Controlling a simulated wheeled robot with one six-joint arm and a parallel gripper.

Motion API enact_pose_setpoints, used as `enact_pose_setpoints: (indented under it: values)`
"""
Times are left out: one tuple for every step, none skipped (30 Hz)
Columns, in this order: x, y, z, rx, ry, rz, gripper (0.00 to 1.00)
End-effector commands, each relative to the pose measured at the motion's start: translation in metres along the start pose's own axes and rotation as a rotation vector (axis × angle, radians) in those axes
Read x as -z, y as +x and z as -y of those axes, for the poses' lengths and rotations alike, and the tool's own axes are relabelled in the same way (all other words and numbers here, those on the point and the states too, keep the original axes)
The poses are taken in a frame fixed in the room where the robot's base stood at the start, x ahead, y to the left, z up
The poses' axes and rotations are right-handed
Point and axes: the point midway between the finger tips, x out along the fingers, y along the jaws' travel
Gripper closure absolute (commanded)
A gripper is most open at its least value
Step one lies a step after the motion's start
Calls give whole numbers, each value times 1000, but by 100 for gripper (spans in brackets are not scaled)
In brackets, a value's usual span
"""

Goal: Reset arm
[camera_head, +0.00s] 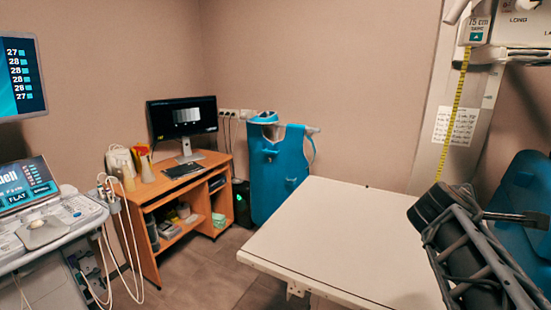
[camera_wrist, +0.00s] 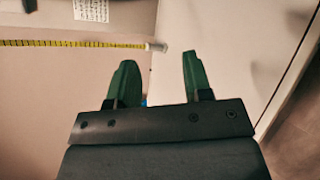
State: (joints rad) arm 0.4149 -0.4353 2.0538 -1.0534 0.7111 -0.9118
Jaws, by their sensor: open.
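My gripper (camera_wrist: 155,75) shows in the wrist view with two green fingers spread apart and nothing between them. It is open and empty. In the head view my dark arm and wrist stand at the right, in front of the white table (camera_head: 335,235). The gripper's fingertips are hard to make out there. In the wrist view a yellow measuring tape (camera_wrist: 70,43) runs across the upper left, beyond the fingers.
A wooden desk (camera_head: 150,190) with a monitor (camera_head: 182,118) stands at the back left. An ultrasound machine (camera_head: 40,225) is at the left edge. A blue apron (camera_head: 272,170) hangs beyond the table. Floor (camera_head: 215,270) is clear between desk and table.

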Motion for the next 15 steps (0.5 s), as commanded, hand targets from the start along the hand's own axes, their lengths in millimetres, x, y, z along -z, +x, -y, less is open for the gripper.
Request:
enact_pose_setpoints:
  values:
    - [14,-2,16,64,136,-47,54]
    - [26,-4,28,118,242,-78,54]
    - [42,-9,46,200,390,-117,54]
    - [56,-15,60,271,502,-144,54]
    - [70,-22,74,347,612,-165,54]
    - [89,-33,92,455,748,-186,54]
    - [102,-43,105,535,838,-195,54]
    - [114,-53,116,613,916,-200,54]
    - [128,-67,130,711,1003,-200,54]
    - [138,-78,140,781,1055,-198,54]
    - [147,-88,148,845,1100,-194,54]
    - [156,-102,159,923,1141,-190,54]
    - [163,-112,165,974,1159,-189,54]
    - [168,-121,171,1017,1167,-191,54]
    - [174,-132,177,1063,1167,-200,54]
